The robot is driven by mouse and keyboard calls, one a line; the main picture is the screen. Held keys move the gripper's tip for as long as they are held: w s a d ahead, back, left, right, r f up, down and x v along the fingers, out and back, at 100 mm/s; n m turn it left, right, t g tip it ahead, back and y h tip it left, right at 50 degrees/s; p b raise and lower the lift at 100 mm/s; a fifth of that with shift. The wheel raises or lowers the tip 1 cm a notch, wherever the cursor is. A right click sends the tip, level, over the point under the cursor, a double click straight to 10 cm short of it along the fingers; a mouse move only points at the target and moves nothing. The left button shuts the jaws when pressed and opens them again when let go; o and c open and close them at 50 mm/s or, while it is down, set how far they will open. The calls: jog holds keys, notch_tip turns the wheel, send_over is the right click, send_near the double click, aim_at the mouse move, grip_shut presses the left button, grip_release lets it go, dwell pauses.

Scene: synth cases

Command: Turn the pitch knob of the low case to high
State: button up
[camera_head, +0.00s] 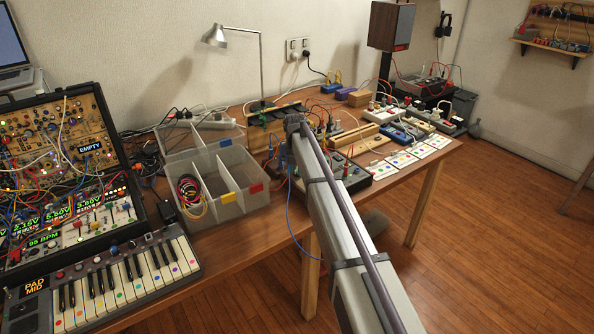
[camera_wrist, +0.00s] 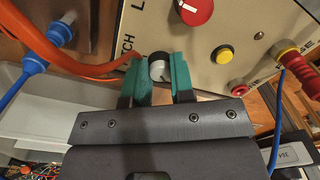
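In the wrist view, the low case (camera_wrist: 240,22) shows a pale panel, tilted in the picture, with part of an "L" and the letters "TCH" readable. The pitch knob (camera_wrist: 158,68), with a light grey face and dark skirt, sits near the panel edge beside the "TCH" letters. My gripper (camera_wrist: 160,76) has teal fingers on both sides of this knob, with no clear gap seen. The fingers hide the knob's sides. In the head view, my arm covers the gripper and much of the case (camera_head: 352,178).
An orange cable (camera_wrist: 60,50) and a blue plug (camera_wrist: 58,34) lie left of the fingers. Clear bins (camera_head: 228,178) stand left of my arm.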

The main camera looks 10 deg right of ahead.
grip_shut()
